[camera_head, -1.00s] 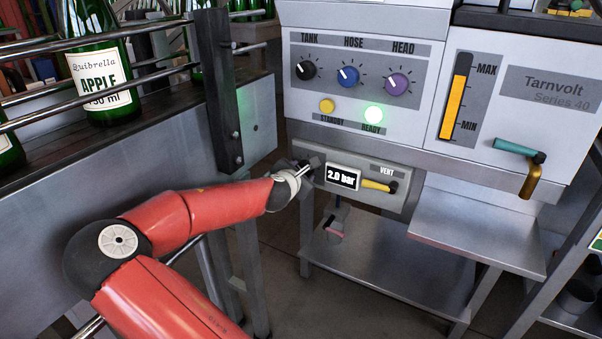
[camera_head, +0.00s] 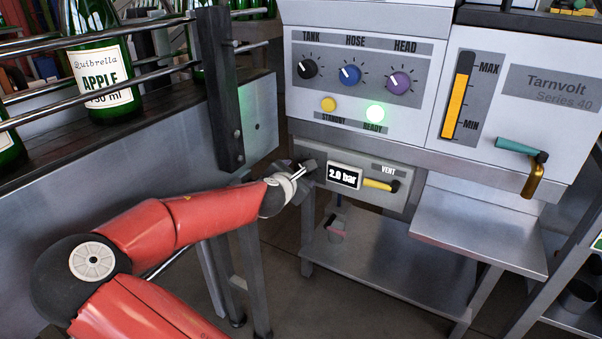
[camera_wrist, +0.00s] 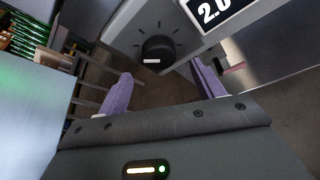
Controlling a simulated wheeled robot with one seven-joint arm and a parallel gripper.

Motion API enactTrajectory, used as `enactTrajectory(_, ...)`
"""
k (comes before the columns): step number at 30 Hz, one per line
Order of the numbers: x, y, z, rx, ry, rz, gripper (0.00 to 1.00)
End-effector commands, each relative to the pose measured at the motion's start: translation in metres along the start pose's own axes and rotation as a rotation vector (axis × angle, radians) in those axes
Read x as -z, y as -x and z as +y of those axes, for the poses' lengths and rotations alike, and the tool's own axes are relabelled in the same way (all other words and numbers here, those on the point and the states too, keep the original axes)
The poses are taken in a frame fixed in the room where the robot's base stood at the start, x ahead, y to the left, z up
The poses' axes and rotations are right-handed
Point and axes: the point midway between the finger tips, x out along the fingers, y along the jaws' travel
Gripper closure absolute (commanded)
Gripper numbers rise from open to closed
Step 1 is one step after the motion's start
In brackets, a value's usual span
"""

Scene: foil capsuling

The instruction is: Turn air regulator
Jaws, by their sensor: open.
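The air regulator is a black round knob (camera_wrist: 157,50) with a white mark and tick marks around it, on a grey panel in the wrist view. My gripper (camera_wrist: 163,84) is open, its two purple fingers apart on either side of the knob's line, with the knob just beyond the tips; I see no contact. The display (camera_head: 343,177) beside it reads 2.0 bar; part of it also shows in the wrist view (camera_wrist: 213,10). In the head view my gripper (camera_head: 304,168) is at the panel's left end and hides the knob.
A yellow vent lever (camera_head: 380,185) sits right of the display. Above are tank, hose and head knobs (camera_head: 350,75) and a lit green ready lamp (camera_head: 375,113). A dark conveyor post (camera_head: 220,90) stands close left of my gripper. A steel shelf (camera_head: 480,240) juts out at right.

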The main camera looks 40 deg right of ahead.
Motion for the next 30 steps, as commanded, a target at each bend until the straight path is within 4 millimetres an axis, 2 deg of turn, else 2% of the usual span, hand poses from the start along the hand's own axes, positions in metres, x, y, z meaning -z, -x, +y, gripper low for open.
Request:
enactTrajectory(3, 0.001, 0.019, 0.001, -0.003, 0.001, 0.003, 0.33)
enactTrajectory(9, 0.001, 0.035, 0.0, -0.001, 0.001, 0.002, 0.33)
enactTrajectory(26, 0.001, 0.037, 0.0, 0.0, 0.0, 0.001, 0.33)
enactTrajectory(30, 0.006, 0.033, -0.012, 0.034, -0.057, 0.026, 0.33)
